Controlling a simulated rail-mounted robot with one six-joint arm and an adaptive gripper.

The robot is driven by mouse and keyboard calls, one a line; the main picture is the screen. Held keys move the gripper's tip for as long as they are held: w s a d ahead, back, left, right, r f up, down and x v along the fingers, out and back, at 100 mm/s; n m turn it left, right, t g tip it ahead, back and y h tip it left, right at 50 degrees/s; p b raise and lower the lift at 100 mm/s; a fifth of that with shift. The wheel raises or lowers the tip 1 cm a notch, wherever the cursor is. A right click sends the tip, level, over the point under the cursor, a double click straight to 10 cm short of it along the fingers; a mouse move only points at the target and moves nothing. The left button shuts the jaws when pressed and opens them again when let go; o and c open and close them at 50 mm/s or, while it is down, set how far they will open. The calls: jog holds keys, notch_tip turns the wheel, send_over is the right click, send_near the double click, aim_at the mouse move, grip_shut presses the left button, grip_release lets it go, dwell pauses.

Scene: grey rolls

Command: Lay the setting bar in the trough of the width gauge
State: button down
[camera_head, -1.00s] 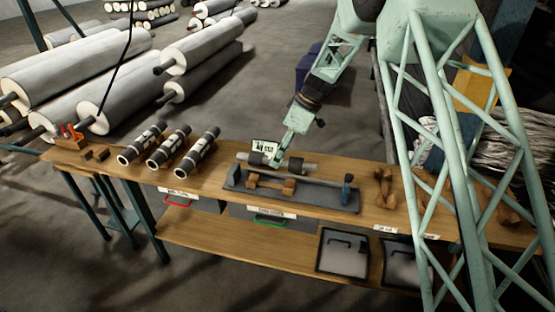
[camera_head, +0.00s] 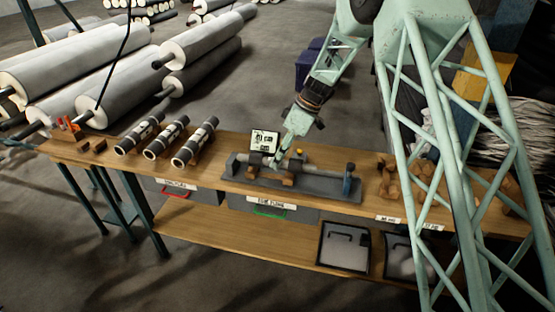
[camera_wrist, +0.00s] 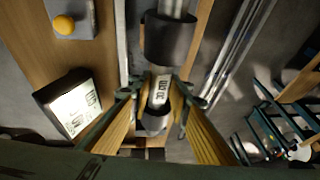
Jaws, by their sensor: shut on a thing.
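The setting bar is a grey bar with dark collars (camera_head: 296,165), held lengthwise along the width gauge (camera_head: 330,189) on the bench. The gauge has a dark grey base, a blue end piece at its right and a wooden trough (camera_head: 288,181). The bar overlaps the trough in the head view; I cannot tell whether it touches it. My gripper (camera_head: 279,158) is shut on the bar's middle. In the wrist view, my gripper (camera_wrist: 161,96) has its fingers either side of the bar's labelled section (camera_wrist: 160,88). The trough is largely hidden below the bar.
A small display (camera_head: 264,140) stands behind the gauge; it also shows in the wrist view (camera_wrist: 72,103). An orange button (camera_wrist: 64,25) is near it. Bare bench lies between rollers and gauge.

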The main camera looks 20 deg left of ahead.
jog(key=shift+f+b, duration=0.55)
jog(key=shift+f, duration=0.35)
jog(key=c, duration=2.4)
grip_release()
jog(key=shift+o, duration=0.2)
jog(key=v, duration=1.2)
